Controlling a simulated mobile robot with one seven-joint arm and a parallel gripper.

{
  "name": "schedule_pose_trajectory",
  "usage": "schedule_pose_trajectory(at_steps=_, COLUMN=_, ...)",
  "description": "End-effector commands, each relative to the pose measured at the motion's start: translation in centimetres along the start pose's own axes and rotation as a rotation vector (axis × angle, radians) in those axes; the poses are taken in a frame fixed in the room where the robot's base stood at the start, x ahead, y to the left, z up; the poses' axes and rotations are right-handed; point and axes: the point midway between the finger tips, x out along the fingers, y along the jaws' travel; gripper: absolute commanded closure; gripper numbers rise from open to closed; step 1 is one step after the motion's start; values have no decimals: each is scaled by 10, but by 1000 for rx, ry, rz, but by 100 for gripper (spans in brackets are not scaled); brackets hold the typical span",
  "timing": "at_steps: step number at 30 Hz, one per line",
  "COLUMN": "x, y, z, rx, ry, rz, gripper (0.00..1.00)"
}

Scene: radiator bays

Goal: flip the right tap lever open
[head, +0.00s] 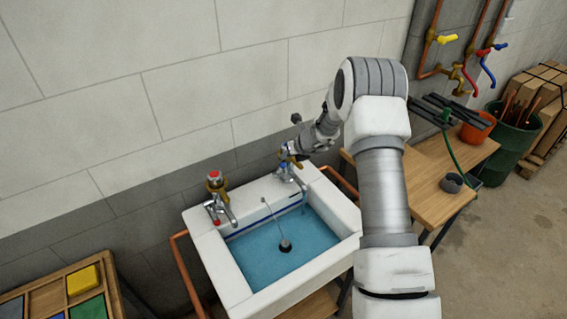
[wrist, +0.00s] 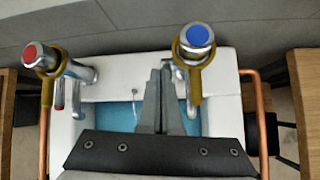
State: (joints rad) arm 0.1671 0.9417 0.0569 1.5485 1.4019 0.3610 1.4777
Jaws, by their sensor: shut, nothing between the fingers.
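The right tap (head: 287,172) has a blue cap (wrist: 198,35) and a brass lever (wrist: 195,84) that points down toward the camera in the wrist view. My gripper (wrist: 157,100) is shut and empty, its fingertips just left of that lever; I cannot tell whether they touch it. In the head view my gripper (head: 300,150) is at the right tap and partly covers its top. The left tap (head: 217,195) has a red cap (wrist: 32,53) and a brass lever (wrist: 47,90). Both taps stand on the back rim of the white sink (head: 234,283).
The sink holds blue water (head: 262,255) and a dark plug (head: 285,245). Copper pipes run along the sink's sides. The wall is close behind the taps.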

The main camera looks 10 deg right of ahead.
Motion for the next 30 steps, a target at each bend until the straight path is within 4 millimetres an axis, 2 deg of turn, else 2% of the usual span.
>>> schedule_pose_trajectory(at_steps=1, x=-13, y=0, z=3, rx=3, ry=8, rz=-1, gripper=100)
schedule_pose_trajectory(at_steps=3, x=-23, y=-2, z=5, rx=2, ry=11, rz=-2, gripper=100)
schedule_pose_trajectory(at_steps=9, x=-37, y=-5, z=6, rx=2, ry=20, rz=-3, gripper=100)
schedule_pose_trajectory(at_steps=30, x=-37, y=-6, z=4, rx=2, ry=23, rz=-4, gripper=100)
